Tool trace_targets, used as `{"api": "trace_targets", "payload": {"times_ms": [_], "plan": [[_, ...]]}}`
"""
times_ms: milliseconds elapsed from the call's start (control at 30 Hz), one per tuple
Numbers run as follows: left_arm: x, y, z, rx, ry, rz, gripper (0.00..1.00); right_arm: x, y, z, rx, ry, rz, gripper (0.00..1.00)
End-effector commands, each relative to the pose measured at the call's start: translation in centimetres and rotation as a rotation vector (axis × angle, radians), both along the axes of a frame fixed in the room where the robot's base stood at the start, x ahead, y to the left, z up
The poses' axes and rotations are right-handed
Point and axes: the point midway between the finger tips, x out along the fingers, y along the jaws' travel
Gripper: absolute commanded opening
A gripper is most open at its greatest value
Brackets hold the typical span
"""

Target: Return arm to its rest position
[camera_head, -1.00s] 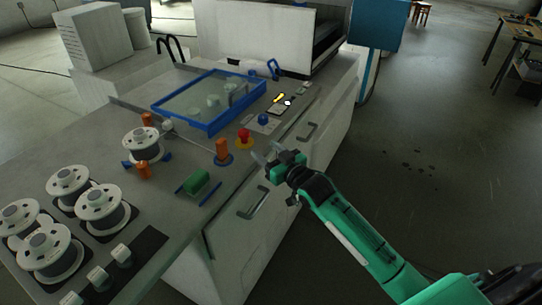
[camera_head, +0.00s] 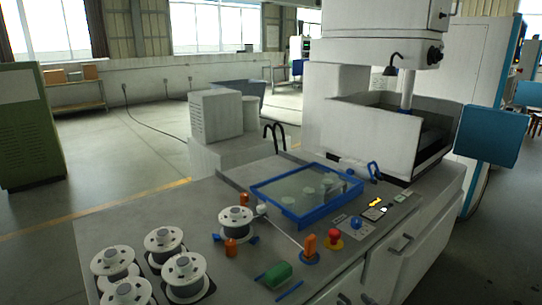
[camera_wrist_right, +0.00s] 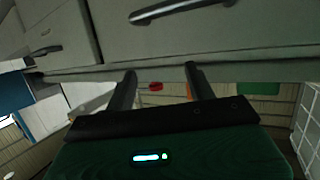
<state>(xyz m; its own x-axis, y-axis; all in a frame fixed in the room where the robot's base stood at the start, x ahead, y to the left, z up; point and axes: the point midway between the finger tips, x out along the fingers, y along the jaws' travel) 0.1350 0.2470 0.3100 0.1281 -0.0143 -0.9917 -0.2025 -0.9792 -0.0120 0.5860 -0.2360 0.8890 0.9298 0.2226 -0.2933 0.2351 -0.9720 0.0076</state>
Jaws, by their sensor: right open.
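My right gripper (camera_wrist_right: 160,72) shows in the right wrist view with its two dark fingers apart and nothing held between them. It faces the grey front of the machine bench, with a drawer handle (camera_wrist_right: 180,10) beyond the fingertips. In the head view the right arm is out of the picture or barely at the bottom edge, too little to make out. My left gripper is in neither view.
The bench (camera_head: 225,270) carries wire spools (camera_head: 186,276), a blue-framed glass cover (camera_head: 305,192), a red button (camera_head: 334,235) and a green block (camera_head: 276,275). Drawer handles (camera_head: 400,245) stick out from its front. Open floor (camera_head: 100,160) lies at the left.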

Motion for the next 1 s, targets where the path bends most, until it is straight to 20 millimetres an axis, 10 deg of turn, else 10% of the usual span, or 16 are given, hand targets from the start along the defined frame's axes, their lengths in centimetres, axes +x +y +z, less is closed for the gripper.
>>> {"api": "trace_targets", "payload": {"times_ms": [200, 500, 800, 1000], "plan": [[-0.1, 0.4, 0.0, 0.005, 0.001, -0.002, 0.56, -11.8, 1.4, -6.8, -0.096, 0.381, -0.039, 0.55], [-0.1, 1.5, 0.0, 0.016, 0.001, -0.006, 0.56, -23.2, 1.1, -9.5, -0.175, 0.722, -0.069, 0.55], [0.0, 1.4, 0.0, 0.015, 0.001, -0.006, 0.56, -31.1, 0.6, -9.8, -0.217, 0.955, -0.086, 0.55], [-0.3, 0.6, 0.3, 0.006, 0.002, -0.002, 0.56, -29.4, 0.8, -14.0, -0.221, 0.961, -0.082, 0.55]]}}
